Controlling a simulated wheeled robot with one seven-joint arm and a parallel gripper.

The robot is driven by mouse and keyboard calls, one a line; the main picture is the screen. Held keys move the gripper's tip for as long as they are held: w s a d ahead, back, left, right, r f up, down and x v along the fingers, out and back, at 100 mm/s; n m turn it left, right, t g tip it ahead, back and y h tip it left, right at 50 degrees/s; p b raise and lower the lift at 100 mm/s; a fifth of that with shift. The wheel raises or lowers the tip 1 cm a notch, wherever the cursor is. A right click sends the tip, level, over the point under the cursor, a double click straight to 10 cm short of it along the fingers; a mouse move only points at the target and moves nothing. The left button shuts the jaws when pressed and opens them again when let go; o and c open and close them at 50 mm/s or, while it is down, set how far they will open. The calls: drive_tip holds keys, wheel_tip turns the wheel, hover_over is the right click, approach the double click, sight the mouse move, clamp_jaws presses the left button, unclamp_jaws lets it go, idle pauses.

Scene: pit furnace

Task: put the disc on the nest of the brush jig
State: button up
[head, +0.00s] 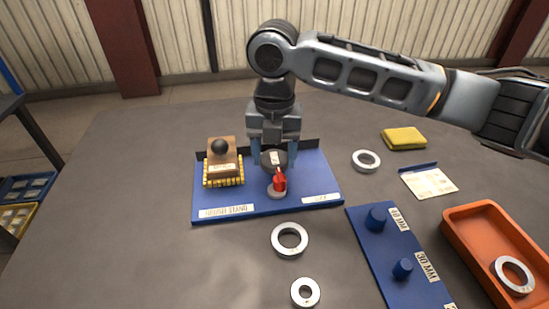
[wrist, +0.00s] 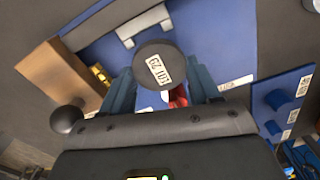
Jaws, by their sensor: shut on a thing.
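My gripper (head: 274,152) points down over the brush jig and is shut on a dark grey disc (head: 275,161) with a white label. In the wrist view the disc (wrist: 155,62) sits between the two blue fingers (wrist: 162,84), label facing the camera. The brush jig is a blue base (head: 237,203) with a low dark back wall. On its left stands a wooden brush block (head: 223,157) with a black knob and yellow bristles. A red part (head: 280,183) and a small pale round pad (head: 276,194) show just below the disc. The nest itself is not clearly seen.
Metal rings lie in front of the jig (head: 290,240), (head: 305,292) and right of it (head: 366,161). A blue peg board (head: 378,250), an orange tray (head: 477,248) holding a ring, a yellow sponge (head: 403,138) and a card (head: 428,182) are on the right. The table's left side is clear.

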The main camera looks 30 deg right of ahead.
sight(274, 160)
drive_tip(key=shift+f, duration=0.85)
drive_tip(key=shift+f, duration=0.1)
drive_tip(key=shift+f, duration=0.1)
drive_tip(key=o, duration=1.3)
drive_tip(key=shift+o, duration=0.2)
wheel_tip(274, 160, up, 12)
drive_tip(key=shift+r, duration=0.2)
